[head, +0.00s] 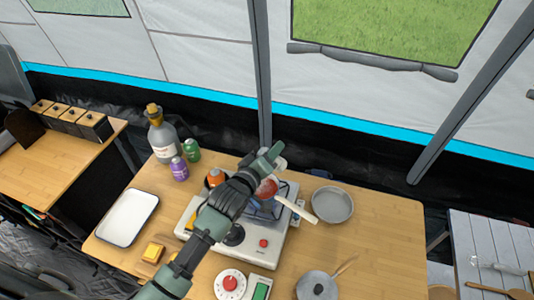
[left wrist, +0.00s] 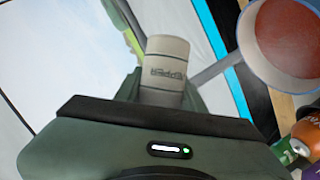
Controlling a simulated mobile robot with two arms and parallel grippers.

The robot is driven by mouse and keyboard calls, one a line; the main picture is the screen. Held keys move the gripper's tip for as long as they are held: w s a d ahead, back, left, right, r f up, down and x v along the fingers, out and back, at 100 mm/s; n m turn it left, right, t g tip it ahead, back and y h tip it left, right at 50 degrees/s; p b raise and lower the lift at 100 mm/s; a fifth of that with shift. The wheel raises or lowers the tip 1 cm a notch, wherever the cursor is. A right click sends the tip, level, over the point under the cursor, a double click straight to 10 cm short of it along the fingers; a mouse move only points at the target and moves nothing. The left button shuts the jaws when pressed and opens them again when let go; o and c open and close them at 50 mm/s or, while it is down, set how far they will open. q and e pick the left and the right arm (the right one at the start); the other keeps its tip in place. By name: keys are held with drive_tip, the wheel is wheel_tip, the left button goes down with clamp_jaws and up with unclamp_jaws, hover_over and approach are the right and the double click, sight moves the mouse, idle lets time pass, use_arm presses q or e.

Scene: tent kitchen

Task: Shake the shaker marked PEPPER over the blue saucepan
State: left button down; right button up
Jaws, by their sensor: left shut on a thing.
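My left gripper (head: 268,160) is shut on a pale shaker, mostly hidden behind the fingers in the head view. In the left wrist view the shaker (left wrist: 165,70) shows the dark word PEPPER and dark bands, and its lettering looks turned over. The blue saucepan (head: 262,214) stands on the stove, partly covered by my left arm, with red contents and a pale handle pointing lower right. Its rim also shows at the upper right of the left wrist view (left wrist: 252,62). The gripper is above and beside the pan; the exact offset is unclear. My right gripper is not in view.
An orange can (head: 215,177) stands by the stove (head: 272,243). A bottle (head: 163,140), green can (head: 192,151) and purple can (head: 179,169) stand at the back left. A white tray (head: 128,217) lies left; a grey pan (head: 332,204) is right. The table's right part is clear.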

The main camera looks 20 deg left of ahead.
use_arm(q)
drive_tip(key=n+t+b, duration=0.2)
drive_tip(key=n+b, duration=0.3)
drive_tip(key=f+n+t+b, duration=0.1)
drive_tip(key=n+b, duration=0.4)
drive_tip(key=n+t+b, duration=0.2)
drive_tip(key=n+b, duration=0.2)
drive_tip(key=n, duration=0.1)
drive_tip(key=shift+d+f+t+h+b, duration=0.15)
drive_tip(key=shift+f+t+h+b, duration=0.15)
drive_tip(key=shift+f+b, duration=0.1)
drive_tip(key=shift+r, duration=0.1)
wheel_tip(320, 180, up, 5)
drive_tip(key=p, duration=0.5)
wheel_tip(320, 180, down, 5)
drive_tip(key=b, duration=0.4)
drive_tip(key=shift+b, duration=0.3)
